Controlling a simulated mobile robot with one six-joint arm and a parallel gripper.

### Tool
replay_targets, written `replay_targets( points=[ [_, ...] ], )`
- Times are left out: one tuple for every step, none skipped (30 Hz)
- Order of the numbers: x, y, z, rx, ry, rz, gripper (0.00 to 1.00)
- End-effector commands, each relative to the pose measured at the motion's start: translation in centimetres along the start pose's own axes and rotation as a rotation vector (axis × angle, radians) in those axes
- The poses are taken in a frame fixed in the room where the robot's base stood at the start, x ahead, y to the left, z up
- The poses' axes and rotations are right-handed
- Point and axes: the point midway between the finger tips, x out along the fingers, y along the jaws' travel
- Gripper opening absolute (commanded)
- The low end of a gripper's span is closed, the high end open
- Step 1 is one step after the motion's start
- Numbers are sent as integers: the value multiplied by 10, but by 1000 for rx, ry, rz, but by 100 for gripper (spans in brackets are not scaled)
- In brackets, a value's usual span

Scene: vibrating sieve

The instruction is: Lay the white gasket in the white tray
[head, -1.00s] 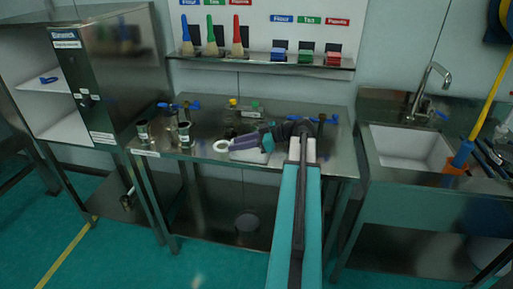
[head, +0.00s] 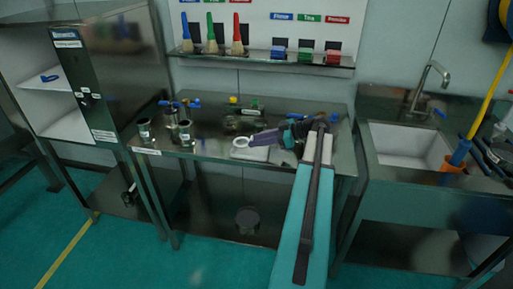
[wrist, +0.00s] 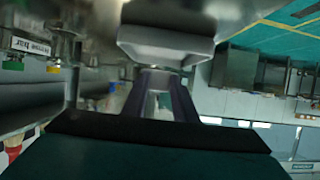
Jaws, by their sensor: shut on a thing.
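The white gasket (head: 240,142) is a small ring with a dark opening. In the head view it is at the tip of my gripper (head: 252,140), which is shut on its right side. The ring overlaps the back left part of the white tray (head: 249,155) in the picture; I cannot tell whether it touches the tray or hangs above it. The tray lies near the bench's front edge, partly hidden by my gripper. In the wrist view, the dark fingers reach towards a pale block-like shape, and the gasket cannot be made out clearly.
Metal cups (head: 144,130) and blue-handled items stand on the left of the steel bench (head: 205,150). A yellow-topped item (head: 233,101) stands behind. A sink (head: 405,147) is to the right, a steel cabinet (head: 120,75) to the left.

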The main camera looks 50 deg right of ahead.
Motion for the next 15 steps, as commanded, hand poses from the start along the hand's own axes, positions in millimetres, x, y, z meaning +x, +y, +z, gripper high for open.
replay_targets(
  points=[
    [1,0,2,1,0,0,5],
    [2,0,4,1,0,0,5],
    [3,0,7,2,0,0,5],
    [4,0,9,2,0,-1,5],
    [5,0,12,2,0,-1,5],
    [6,0,15,2,0,-1,5],
    [7,0,17,2,0,-1,5],
    [8,0,20,2,0,-1,5],
    [9,0,23,2,0,-1,5],
    [10,0,24,1,0,-1,5],
    [11,0,26,1,0,-1,5],
    [11,0,27,1,0,-1,5],
    [12,0,28,1,0,0,5],
    [12,0,29,0,0,0,5],
    [12,0,29,0,0,0,5]
  ],
)
